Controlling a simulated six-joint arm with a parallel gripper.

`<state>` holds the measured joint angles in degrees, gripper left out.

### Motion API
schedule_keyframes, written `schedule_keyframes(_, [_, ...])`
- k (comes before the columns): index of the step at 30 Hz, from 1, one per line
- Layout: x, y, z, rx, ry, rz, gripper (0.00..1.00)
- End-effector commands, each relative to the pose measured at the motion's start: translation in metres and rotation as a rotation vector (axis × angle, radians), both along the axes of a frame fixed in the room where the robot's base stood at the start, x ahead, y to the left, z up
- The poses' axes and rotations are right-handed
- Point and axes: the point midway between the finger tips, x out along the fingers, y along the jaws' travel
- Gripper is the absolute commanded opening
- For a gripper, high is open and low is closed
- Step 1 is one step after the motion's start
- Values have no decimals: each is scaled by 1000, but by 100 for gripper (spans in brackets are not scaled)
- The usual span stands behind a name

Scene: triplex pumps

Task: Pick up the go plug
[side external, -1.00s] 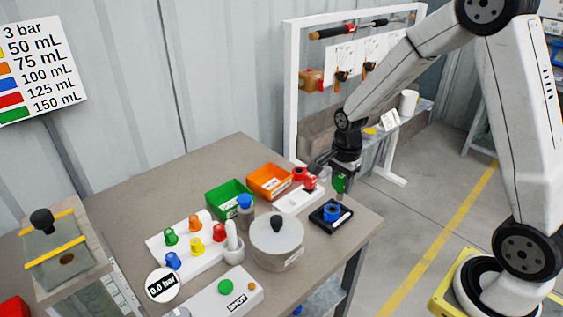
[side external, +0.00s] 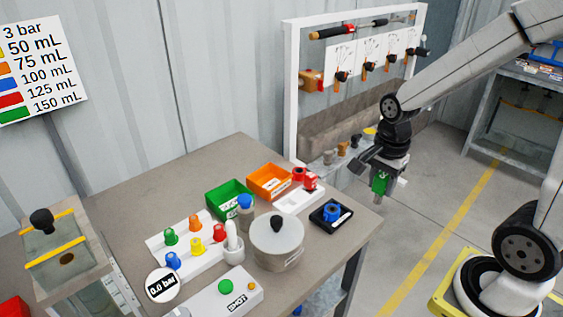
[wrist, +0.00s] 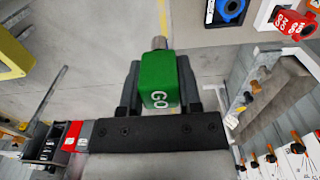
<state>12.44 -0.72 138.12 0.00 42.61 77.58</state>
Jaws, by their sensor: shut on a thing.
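The go plug is a green block with "GO" in white letters and a grey metal pin. In the wrist view the go plug (wrist: 158,82) sits between the two dark fingers of my gripper (wrist: 160,90), which is shut on it. In the side view the go plug (side external: 379,183) hangs below my gripper (side external: 381,174), in the air beyond the right edge of the table. The pin points away from the gripper.
The table (side external: 330,254) holds a white holder (side external: 290,200) with red plugs, a black tray (side external: 331,216) with a blue ring, an orange bin (side external: 268,182), a green bin (side external: 222,196) and a round lidded pot (side external: 277,245). A white rack (side external: 291,90) stands behind.

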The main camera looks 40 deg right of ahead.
Motion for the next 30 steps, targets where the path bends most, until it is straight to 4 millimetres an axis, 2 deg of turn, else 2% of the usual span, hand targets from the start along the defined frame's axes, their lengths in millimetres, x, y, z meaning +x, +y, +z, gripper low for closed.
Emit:
schedule_keyframes(9, [-10, 2, 4, 0, 0, 0, 0])
schedule_keyframes(30, [-7, 1, 4, 0, -1, 0, 0])
